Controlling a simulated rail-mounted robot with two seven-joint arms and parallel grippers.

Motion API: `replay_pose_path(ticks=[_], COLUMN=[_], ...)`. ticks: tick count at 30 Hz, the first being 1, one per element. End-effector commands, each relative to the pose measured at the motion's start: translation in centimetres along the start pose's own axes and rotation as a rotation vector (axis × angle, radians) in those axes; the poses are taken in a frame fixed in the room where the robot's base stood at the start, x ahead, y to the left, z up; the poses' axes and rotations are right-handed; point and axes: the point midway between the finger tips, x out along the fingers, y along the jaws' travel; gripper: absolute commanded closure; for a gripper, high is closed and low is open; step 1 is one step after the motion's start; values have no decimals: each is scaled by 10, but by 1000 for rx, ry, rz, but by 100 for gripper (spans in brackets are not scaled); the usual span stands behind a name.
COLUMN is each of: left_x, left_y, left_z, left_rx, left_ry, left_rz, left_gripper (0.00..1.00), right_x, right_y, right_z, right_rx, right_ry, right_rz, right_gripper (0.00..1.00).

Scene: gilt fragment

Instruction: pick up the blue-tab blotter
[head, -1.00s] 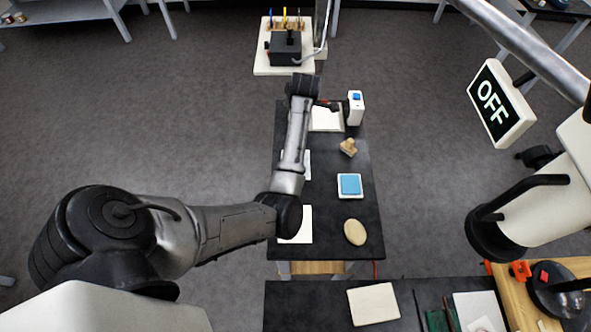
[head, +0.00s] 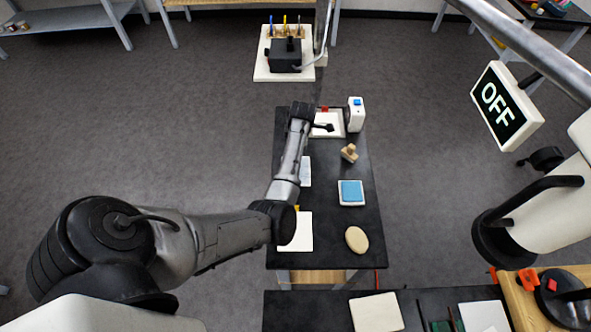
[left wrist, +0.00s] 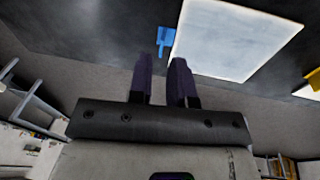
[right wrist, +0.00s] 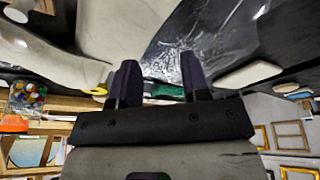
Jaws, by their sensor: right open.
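The blue-tab blotter is a white sheet in the left wrist view (left wrist: 235,38), lying on the dark table with a blue tab (left wrist: 166,42) at its edge. In the head view it appears to be the middle pale sheet (head: 305,172), partly hidden by my left arm, its tab not visible. My left gripper (head: 328,127) is over the white tray at the table's far end. In the left wrist view its fingers (left wrist: 162,65) are apart and empty, pointing towards the blue tab but short of it. My right gripper (right wrist: 158,70) is open and empty, seen only in the right wrist view.
The white tray (head: 340,118) has a red bit at its far edge. A white device (head: 356,117), a wooden stamp (head: 349,153), a blue pad (head: 351,191) and a beige oval (head: 357,240) line the table's right side. Another white sheet (head: 300,235) has a yellow tab.

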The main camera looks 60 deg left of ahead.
Motion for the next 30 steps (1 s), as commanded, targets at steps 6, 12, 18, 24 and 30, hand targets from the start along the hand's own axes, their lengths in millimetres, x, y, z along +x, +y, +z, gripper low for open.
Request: replay_pose_path(ticks=[6, 12, 18, 24, 30], left_x=[29, 40, 40, 40, 40], left_y=[-2, -2, -2, -2, -2], left_z=[3, 3, 3, 3, 3], left_rx=[1, 0, 0, 0, 0], left_ry=[2, 0, 0, 0, 0], left_rz=[-1, -1, -1, 0, 0], left_gripper=[81, 81, 81, 98, 100], right_x=[4, 5, 5, 5, 5], right_y=[0, 0, 2, 3, 2], right_z=[1, 1, 2, 2, 2], right_rx=[0, -1, -7, -10, -9], right_ry=[1, 0, -1, -1, -1], right_rz=[0, 0, 5, 7, 7], right_gripper=[57, 57, 57, 57, 57])
